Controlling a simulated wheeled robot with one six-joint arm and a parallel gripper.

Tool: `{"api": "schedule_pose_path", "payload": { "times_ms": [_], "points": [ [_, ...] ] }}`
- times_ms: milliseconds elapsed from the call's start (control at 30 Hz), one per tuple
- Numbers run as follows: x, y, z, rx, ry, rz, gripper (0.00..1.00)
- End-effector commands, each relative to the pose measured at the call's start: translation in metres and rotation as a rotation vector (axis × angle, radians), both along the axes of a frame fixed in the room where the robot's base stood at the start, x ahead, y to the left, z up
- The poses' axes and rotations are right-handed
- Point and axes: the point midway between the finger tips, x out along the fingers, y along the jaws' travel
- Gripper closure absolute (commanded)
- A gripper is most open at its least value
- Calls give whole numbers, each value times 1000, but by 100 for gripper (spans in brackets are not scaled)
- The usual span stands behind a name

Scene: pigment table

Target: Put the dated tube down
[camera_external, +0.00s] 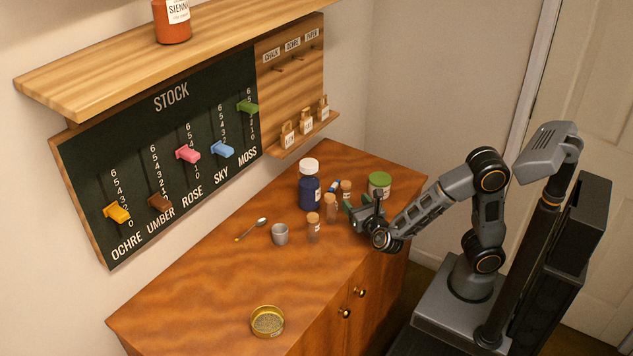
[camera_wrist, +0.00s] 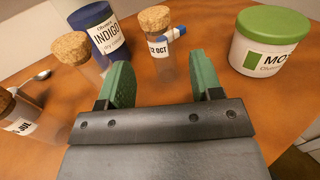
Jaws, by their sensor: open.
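The dated tube (camera_wrist: 158,48), a clear corked tube with a label reading "2 OCT" at its visible part, stands upright on the wooden table in the wrist view. It also shows in the external view (camera_external: 346,190). My gripper (camera_wrist: 157,74) has its two green fingers spread apart, with nothing held between them. The tube stands just beyond the fingertips, roughly centred between them. In the external view my gripper (camera_external: 361,203) is low over the table's right part, close to the tube.
A blue-and-white item (camera_wrist: 173,34) is right behind the tube. The indigo bottle (camera_wrist: 103,30) and other corked tubes (camera_wrist: 72,52) are to the left; the green-lidded jar (camera_wrist: 262,45) is to the right. A grey cup (camera_external: 280,235), spoon (camera_external: 251,229) and brass dish (camera_external: 267,321) lie farther left.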

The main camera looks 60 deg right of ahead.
Motion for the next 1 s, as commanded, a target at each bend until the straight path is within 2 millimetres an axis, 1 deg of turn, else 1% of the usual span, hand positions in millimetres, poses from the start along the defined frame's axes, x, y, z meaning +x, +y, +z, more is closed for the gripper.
{"api": "schedule_pose_path", "payload": {
  "times_ms": [33,100,200,333,500,933,1000],
  "points": [
    [-8,6,0,0,1,5,41],
    [-18,11,1,0,0,4,41],
    [-29,18,1,0,0,3,41],
    [-39,23,0,0,0,2,41],
    [-44,25,0,0,0,0,41],
    [-44,25,0,0,0,-1,41],
    [-45,22,2,10,2,-12,41]
  ]
}}
